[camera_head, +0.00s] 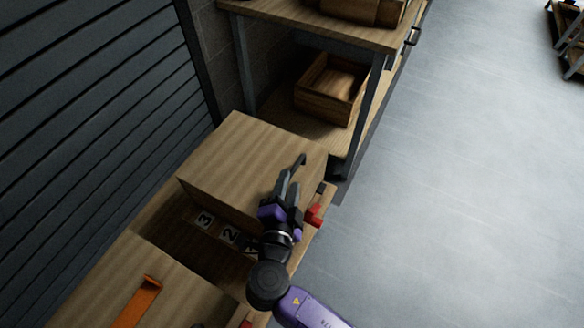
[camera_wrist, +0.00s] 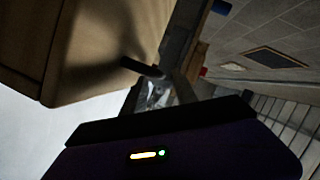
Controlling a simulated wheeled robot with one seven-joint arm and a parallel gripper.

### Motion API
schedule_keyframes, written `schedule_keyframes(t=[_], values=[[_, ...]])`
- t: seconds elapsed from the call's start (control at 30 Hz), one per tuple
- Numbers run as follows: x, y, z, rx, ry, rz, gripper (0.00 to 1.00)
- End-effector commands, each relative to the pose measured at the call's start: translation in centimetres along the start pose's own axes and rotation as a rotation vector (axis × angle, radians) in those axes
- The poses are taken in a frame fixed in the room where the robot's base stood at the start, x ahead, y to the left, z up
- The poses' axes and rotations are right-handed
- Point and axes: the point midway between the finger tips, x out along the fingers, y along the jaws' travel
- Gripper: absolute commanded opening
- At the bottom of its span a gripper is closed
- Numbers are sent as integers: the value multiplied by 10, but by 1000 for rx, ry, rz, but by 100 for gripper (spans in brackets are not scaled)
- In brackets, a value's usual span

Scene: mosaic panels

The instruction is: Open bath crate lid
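A large pale wooden crate (camera_head: 245,150) with a closed flat top stands on the bench in the head view. A second wooden crate (camera_head: 185,295) with an orange handle (camera_head: 138,302) on top shows at the bottom left. I cannot read which one is the bath crate. My gripper (camera_head: 292,172) is at the right part of the large crate's near side; its fingers look apart with nothing between them. Whether it touches the crate is unclear. In the wrist view a wooden crate (camera_wrist: 95,45) fills the upper left beside my fingers (camera_wrist: 163,78).
Number tiles (camera_head: 205,220) lie between the crates. A red part (camera_head: 314,215) is just right of my gripper. Behind stands a shelf (camera_head: 310,22) with an open wooden box (camera_head: 331,90) on its lower level. A slatted shutter (camera_head: 95,110) bounds the left; grey floor (camera_head: 460,190) is clear at right.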

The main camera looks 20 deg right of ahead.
Motion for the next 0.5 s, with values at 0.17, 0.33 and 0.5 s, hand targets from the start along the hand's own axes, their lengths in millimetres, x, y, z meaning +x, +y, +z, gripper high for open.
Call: schedule_keyframes(t=[0.17,0.33,0.5], values=[[27,-2,-1,1,1,1,34],[40,-1,0,0,0,1,34],[44,0,0,1,-1,0,34]])
